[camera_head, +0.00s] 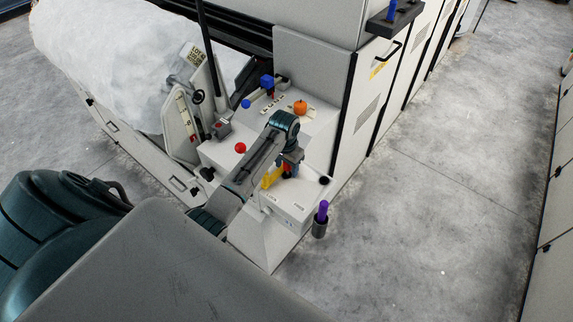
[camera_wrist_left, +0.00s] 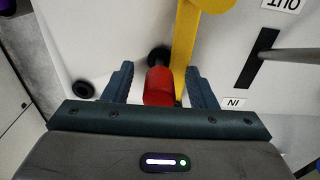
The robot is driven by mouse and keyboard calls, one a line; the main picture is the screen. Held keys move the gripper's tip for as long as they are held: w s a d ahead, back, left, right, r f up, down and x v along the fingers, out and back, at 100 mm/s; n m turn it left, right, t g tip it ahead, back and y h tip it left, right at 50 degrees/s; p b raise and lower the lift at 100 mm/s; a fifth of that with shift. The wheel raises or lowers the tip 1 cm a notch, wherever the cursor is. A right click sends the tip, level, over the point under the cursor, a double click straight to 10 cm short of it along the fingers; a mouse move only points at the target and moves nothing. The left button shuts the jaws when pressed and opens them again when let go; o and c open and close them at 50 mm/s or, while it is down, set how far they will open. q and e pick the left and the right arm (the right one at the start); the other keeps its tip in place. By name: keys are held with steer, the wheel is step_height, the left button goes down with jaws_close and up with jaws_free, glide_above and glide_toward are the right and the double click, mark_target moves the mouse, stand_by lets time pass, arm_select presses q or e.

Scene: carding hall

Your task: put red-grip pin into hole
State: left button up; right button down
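The red-grip pin (camera_wrist_left: 158,86) shows in the left wrist view as a red cylinder between the fingers. A black round end or collar (camera_wrist_left: 158,56) is just beyond it; I cannot tell whether the pin sits in it. In the head view a little red (camera_head: 287,170) shows under my left gripper (camera_head: 290,162). My left gripper (camera_wrist_left: 158,72) is open, with a gap on both sides of the red grip. A black ringed hole (camera_wrist_left: 84,88) is left of it on the pale panel; a black round spot (camera_head: 324,181) shows at the panel's right edge. My right gripper is out of view.
A yellow bar (camera_wrist_left: 186,45) runs close beside the red grip, near the right finger. A grey lever (camera_wrist_left: 290,54) lies by the IN and OUT labels. A purple grip (camera_head: 322,210) stands in a holder on the panel's side. Red (camera_head: 240,147) and orange (camera_head: 300,107) knobs sit farther back.

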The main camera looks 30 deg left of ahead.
arm_select(q)
steer(key=shift+r, duration=0.3)
steer(key=r+b, duration=0.1)
steer(key=r, duration=0.3)
steer(key=r+b, duration=0.1)
steer(key=r, duration=0.4)
steer(key=shift+s+b, duration=0.2)
steer(key=shift+b, duration=0.2)
steer(key=shift+r, duration=0.6)
steer(key=shift+s+f, duration=0.1)
steer(key=shift+f, duration=0.05)
